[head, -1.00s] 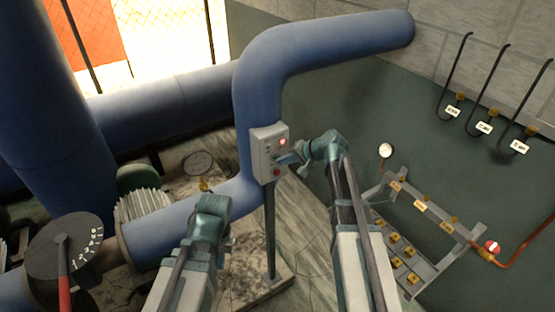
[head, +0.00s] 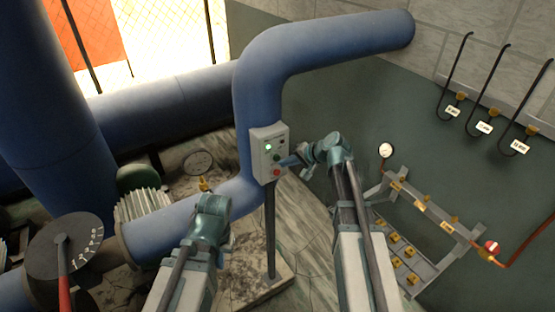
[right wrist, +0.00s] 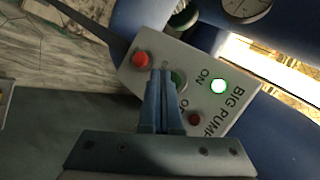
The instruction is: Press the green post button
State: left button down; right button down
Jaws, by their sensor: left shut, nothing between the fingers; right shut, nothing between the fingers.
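The grey post box (head: 262,160), labelled BIG PUMP, stands on a thin post in front of the blue pipe in the head view. In the right wrist view, the box (right wrist: 215,62) has a green button (right wrist: 179,79) beside a red button (right wrist: 141,59). The ON lamp (right wrist: 218,86) glows green and the OFF lamp (right wrist: 195,119) is dark red. My right gripper (right wrist: 161,74) is shut and empty, its fingertips over the edge of the green button, partly hiding it; I cannot tell if they touch. My left gripper (head: 211,204) is shut and empty, lower left of the box.
A large blue pipe (head: 258,85) runs behind the box. A black dial with a red handle (head: 65,245) is at lower left. A manifold rack (head: 425,210) with brass valves stands at right, below hanging black hoses (head: 483,85).

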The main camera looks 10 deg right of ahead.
jog(key=shift+s, duration=0.2)
jog(key=s, duration=0.1)
jog(key=s+d, duration=0.1)
jog(key=s, duration=0.2)
jog(key=shift+s+d, duration=0.25)
jog(key=shift+d, duration=0.1)
jog(key=shift+a+f, duration=0.1)
dwell(0.7)
jog(key=s+a+f+n+g+h+b, duration=0.2)
jog(key=s+a+f+n+g+b, duration=0.25)
jog(key=s+a+f, duration=0.55)
jog(key=s+a+f+n+g+h+b, duration=0.1)
jog(key=s+a+f+n+h, duration=0.1)
jog(key=s, duration=0.4)
jog(key=s+a+f+n+g+h+b, duration=0.2)
jog(key=s+f+n+h, duration=0.1)
jog(key=s, duration=0.3)
jog(key=shift+s+a+n+h, duration=0.25)
jog(key=shift+n+h, duration=0.25)
jog(key=shift+n, duration=0.15)
